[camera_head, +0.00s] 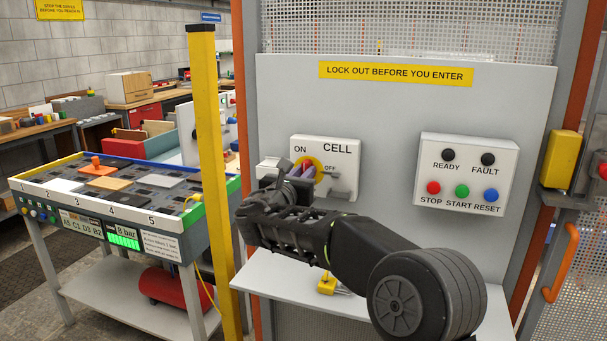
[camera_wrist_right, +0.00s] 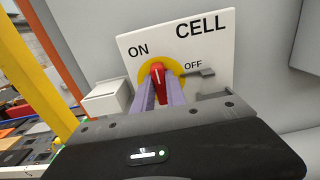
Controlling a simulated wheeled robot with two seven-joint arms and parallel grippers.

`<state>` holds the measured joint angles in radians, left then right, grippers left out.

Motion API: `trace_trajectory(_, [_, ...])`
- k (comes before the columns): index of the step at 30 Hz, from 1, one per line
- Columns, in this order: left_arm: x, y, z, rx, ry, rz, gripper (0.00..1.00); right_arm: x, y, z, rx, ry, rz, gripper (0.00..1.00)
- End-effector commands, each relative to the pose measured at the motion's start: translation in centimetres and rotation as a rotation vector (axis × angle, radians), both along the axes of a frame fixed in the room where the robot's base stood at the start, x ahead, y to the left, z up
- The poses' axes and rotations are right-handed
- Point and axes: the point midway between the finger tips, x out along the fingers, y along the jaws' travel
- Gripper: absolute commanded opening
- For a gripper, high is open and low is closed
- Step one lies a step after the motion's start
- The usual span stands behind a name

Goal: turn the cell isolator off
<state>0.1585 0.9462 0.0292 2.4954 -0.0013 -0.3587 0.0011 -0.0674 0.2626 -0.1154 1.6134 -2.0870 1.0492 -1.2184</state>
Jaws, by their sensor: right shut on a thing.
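The cell isolator is a white plate (camera_head: 342,153) marked CELL, ON and OFF on the grey panel, with a red handle on a yellow disc (camera_head: 318,163). In the right wrist view the red handle (camera_wrist_right: 157,73) stands close to upright on the yellow disc (camera_wrist_right: 184,92), between the ON and OFF marks. My right gripper (camera_head: 303,170) is shut on the red handle, its two pale fingers (camera_wrist_right: 160,92) on either side of it. A grey hasp (camera_wrist_right: 200,74) sticks out beside OFF. My left gripper is not in view.
A white button box (camera_head: 466,174) with lamps and buttons hangs right of the isolator. A yellow padlock (camera_head: 327,285) lies on the shelf (camera_head: 262,281) below. A yellow post (camera_head: 207,150) and a table of boards (camera_head: 60,210) stand at left.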

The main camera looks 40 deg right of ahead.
Motion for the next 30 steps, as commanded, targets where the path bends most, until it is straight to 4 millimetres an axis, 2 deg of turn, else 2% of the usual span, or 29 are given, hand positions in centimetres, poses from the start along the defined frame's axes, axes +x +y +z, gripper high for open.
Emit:
trace_trajectory(11, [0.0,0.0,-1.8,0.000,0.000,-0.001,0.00,0.0,0.0,-0.4,0.052,-0.075,0.001,0.00])
trace_trajectory(30, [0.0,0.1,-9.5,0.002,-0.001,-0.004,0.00,-0.3,-0.1,-0.7,0.355,-0.513,0.002,0.00])
